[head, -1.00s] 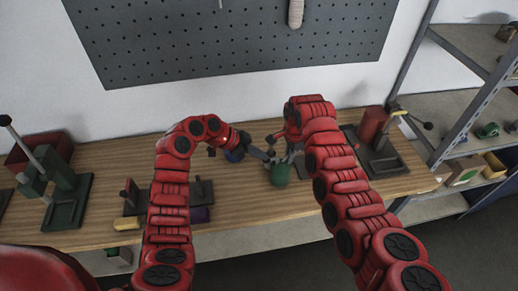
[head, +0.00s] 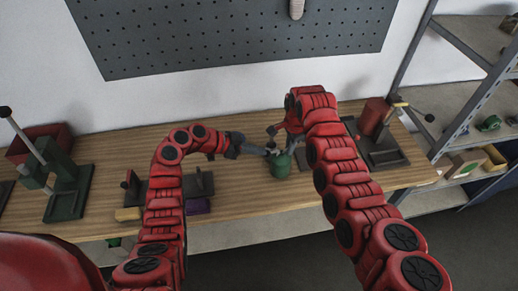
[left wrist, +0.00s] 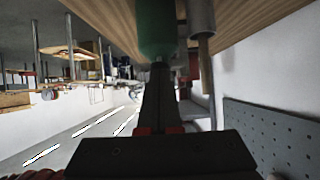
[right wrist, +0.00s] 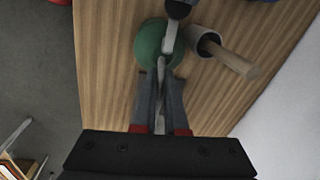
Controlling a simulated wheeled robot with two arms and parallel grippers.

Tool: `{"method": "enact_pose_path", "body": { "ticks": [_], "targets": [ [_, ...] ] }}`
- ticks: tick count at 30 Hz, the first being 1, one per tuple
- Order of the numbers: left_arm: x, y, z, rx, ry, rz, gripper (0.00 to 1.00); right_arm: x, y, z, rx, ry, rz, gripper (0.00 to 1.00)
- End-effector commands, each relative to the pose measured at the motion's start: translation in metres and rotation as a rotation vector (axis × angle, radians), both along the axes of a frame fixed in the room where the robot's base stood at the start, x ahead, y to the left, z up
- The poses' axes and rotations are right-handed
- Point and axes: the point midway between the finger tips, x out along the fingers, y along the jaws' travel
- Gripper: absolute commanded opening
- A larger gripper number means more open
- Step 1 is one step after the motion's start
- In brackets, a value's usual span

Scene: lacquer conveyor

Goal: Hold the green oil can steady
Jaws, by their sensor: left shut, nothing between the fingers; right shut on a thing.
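The green oil can (head: 281,167) stands upright near the middle of the wooden bench. It also shows in the left wrist view (left wrist: 155,28) and the right wrist view (right wrist: 150,42). My right gripper (right wrist: 161,78) is shut on the can at its near side; the exact part gripped is hard to make out. A pale narrow metal piece crosses the can's top there. My left gripper (left wrist: 158,68) is shut and empty, its tips close to the can from the left. I cannot tell whether they touch it.
A green lever press (head: 65,190) stands at the left, a red press (head: 376,118) at the right. A purple block (head: 198,206) and a yellow block (head: 128,214) lie along the front edge.

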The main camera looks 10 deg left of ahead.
Motion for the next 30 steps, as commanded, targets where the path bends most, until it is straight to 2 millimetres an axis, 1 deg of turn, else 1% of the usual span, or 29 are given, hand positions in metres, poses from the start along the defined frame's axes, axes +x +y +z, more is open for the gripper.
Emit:
{"method": "enact_pose_path", "body": {
  "ticks": [1,5,15,26,29,30],
  "targets": [
    [0.000,0.000,-0.001,0.000,0.000,-0.001,0.00,-0.002,0.000,-0.003,0.000,0.007,0.001,0.00],
    [0.000,0.000,0.001,0.000,0.000,-0.001,0.00,-0.002,0.000,-0.003,-0.001,0.006,0.001,0.00],
    [0.000,-0.001,0.015,0.000,0.001,0.000,0.00,-0.002,0.000,-0.003,0.000,0.007,0.001,0.00],
    [0.000,-0.001,0.017,0.000,0.001,0.000,0.00,-0.002,0.000,-0.003,-0.001,0.006,0.001,0.00],
    [0.000,-0.001,0.026,-0.001,-0.001,-0.001,0.00,-0.002,0.000,-0.003,-0.001,0.006,0.001,0.00],
    [0.000,0.000,0.031,-0.001,-0.001,-0.002,0.00,-0.002,0.000,-0.003,-0.001,0.006,0.001,0.00]
  ]
}}
